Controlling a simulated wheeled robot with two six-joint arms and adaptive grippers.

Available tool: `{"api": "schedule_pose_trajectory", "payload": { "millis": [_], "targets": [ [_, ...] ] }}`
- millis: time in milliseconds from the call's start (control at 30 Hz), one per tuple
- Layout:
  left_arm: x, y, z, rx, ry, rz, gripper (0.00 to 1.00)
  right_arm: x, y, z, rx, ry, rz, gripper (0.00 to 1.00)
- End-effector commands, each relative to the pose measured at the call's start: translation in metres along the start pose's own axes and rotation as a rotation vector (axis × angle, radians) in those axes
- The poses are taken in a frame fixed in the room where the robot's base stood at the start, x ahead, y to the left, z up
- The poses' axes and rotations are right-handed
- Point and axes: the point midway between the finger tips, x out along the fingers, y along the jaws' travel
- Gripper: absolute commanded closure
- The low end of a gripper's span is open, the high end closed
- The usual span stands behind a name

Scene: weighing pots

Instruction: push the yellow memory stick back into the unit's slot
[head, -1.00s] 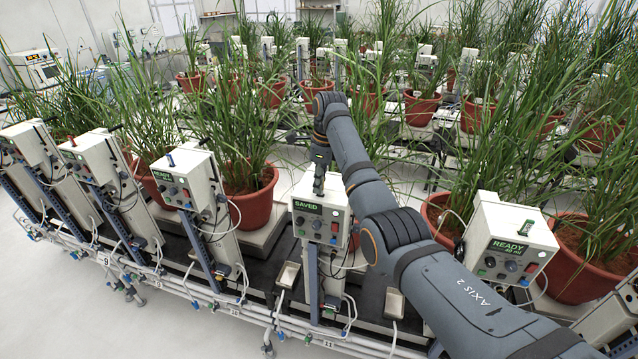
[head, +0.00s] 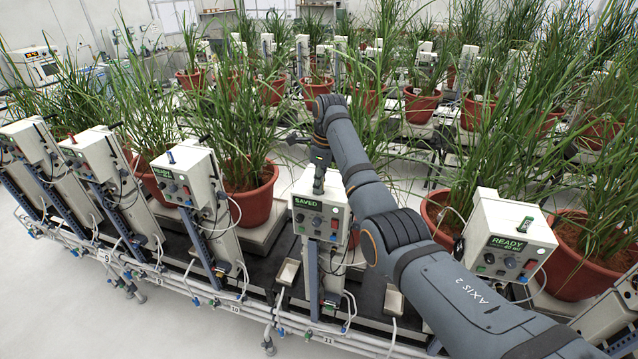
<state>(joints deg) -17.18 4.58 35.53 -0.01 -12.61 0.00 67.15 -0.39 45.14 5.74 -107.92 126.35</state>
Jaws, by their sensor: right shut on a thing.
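The unit (head: 320,222) with the green "SAVED" display is a cream box on a post at the middle of the head view. My right gripper (head: 319,186) points down at the top of this box, its fingertips at the box's top face. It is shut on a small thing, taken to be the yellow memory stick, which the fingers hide. The slot is hidden too, so I cannot tell how deep the stick sits. My left gripper is not in view.
A "READY" unit (head: 503,240) with a green stick stands at right, and another (head: 190,178) with a blue stick at left. Terracotta pots (head: 253,200) with tall grass crowd behind the units. Cables and pipes run along the front rail; the pale floor (head: 60,300) at front left is clear.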

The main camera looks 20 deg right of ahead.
Motion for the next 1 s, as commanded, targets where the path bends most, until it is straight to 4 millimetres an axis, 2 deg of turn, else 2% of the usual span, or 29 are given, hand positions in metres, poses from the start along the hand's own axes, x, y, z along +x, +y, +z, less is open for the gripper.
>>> {"api": "schedule_pose_trajectory", "payload": {
  "millis": [333, 700, 1000],
  "targets": [
    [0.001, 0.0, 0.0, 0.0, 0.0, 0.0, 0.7, 0.006, 0.003, -0.002, 0.001, 0.009, 0.013, 1.0],
    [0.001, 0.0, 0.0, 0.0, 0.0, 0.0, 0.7, -0.011, 0.002, 0.001, 0.001, 0.006, 0.009, 1.0],
    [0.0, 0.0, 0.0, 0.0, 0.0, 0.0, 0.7, -0.013, 0.001, 0.001, 0.001, 0.004, 0.007, 1.0]
  ]
}}
